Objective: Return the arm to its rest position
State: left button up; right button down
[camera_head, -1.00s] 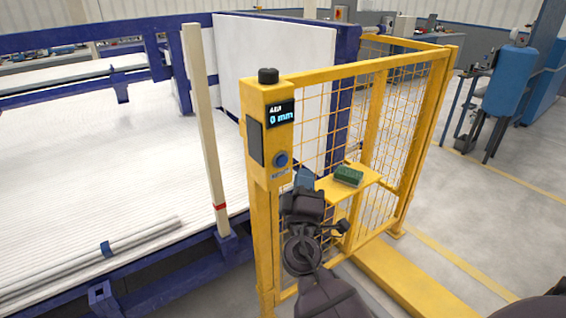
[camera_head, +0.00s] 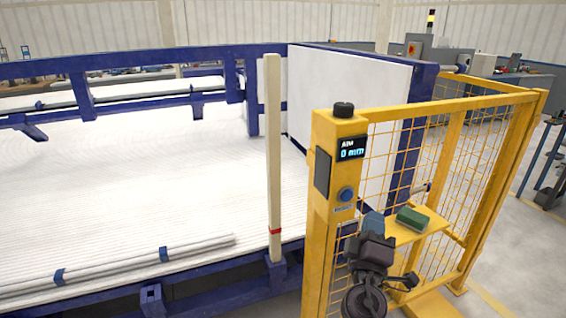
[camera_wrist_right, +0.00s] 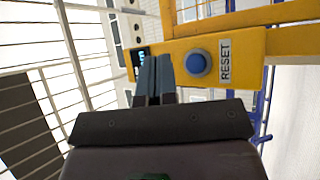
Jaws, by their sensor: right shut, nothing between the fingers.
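My right arm comes up from the bottom in the head view, with its right gripper (camera_head: 372,224) in front of the yellow fence post (camera_head: 322,225). In the right wrist view the fingers (camera_wrist_right: 155,78) are together with nothing between them. The blue RESET button (camera_wrist_right: 198,63) is just right of the fingertips there, apart from them in the picture. The same button (camera_head: 346,194) shows on the post in the head view, under a display (camera_head: 351,149) reading 0 mm. My left gripper is not in view.
A yellow mesh fence (camera_head: 385,160) stands behind the gripper. A yellow shelf (camera_head: 408,231) carries a green block (camera_head: 412,218). To the left are a white slatted bed (camera_head: 150,190) with a blue frame, a bundle of pipes (camera_head: 120,265) and a pale upright post (camera_head: 272,150).

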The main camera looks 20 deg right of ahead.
jog(key=s+a+f+m+g+y, duration=0.1)
jog(key=a+f+m+g+y, duration=0.1)
jog(key=f+y, duration=0.45)
jog(key=s+a+f+m+g+y, duration=0.1)
jog(key=a+f+m+y, duration=0.2)
jog(key=f, duration=0.7)
jog(key=s+f+m+g+y, duration=0.1)
jog(key=s+f+g+y, duration=0.2)
jog(key=s+f, duration=1.1)
jog(key=shift+s+f+g, duration=0.3)
jog(key=shift+s+g, duration=0.4)
jog(key=shift+s, duration=0.55)
jog(key=shift+d+y, duration=0.1)
jog(key=shift+y, duration=0.15)
